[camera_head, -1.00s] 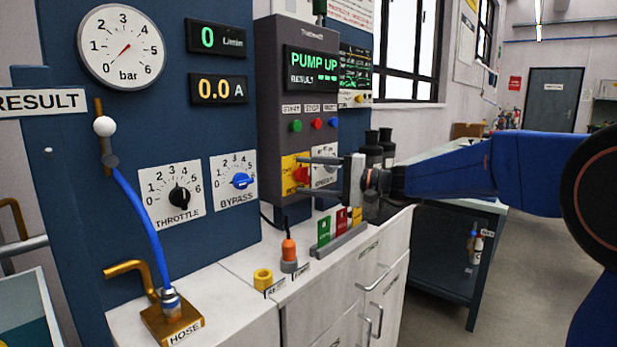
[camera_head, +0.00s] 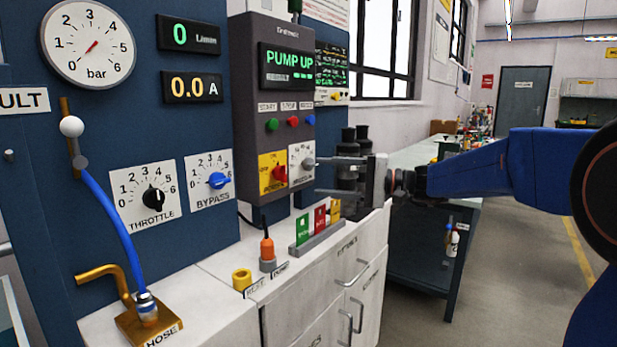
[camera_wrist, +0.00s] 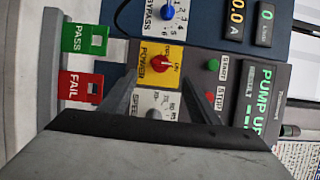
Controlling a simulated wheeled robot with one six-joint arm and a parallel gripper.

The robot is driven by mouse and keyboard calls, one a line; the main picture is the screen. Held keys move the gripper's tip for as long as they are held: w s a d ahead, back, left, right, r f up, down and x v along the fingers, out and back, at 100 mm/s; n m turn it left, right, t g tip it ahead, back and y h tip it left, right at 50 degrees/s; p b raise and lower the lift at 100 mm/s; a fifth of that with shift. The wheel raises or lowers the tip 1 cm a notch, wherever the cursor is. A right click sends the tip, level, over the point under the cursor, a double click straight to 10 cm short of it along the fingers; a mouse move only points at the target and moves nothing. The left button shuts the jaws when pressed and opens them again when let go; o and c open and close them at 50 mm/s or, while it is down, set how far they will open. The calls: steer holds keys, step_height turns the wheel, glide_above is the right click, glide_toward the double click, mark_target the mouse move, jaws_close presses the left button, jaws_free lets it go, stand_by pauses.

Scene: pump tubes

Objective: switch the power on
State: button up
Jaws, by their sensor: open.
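The power switch is a red rotary knob (camera_head: 279,173) on a yellow plate (camera_head: 266,161), low on the dark grey control box (camera_head: 272,80). The knob also shows in the wrist view (camera_wrist: 160,62), on the yellow plate labelled POWER, between my fingers in the picture. My gripper (camera_head: 315,176) is open and empty, to the right of the power switch and in front of the box. Its two fingers point at the panel. A gap shows between the fingers and the knob. The display (camera_head: 287,67) is lit and reads PUMP UP.
The grey speed dial (camera_head: 307,163) sits right beside the power plate. Green, red and blue buttons (camera_head: 293,121) are above. Pass and fail tags (camera_head: 319,221) stand in a rack on the white cabinet top below. An orange plug (camera_head: 267,247) stands nearer.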

steer(key=v, duration=0.6)
steer(key=shift+s+d, duration=0.1)
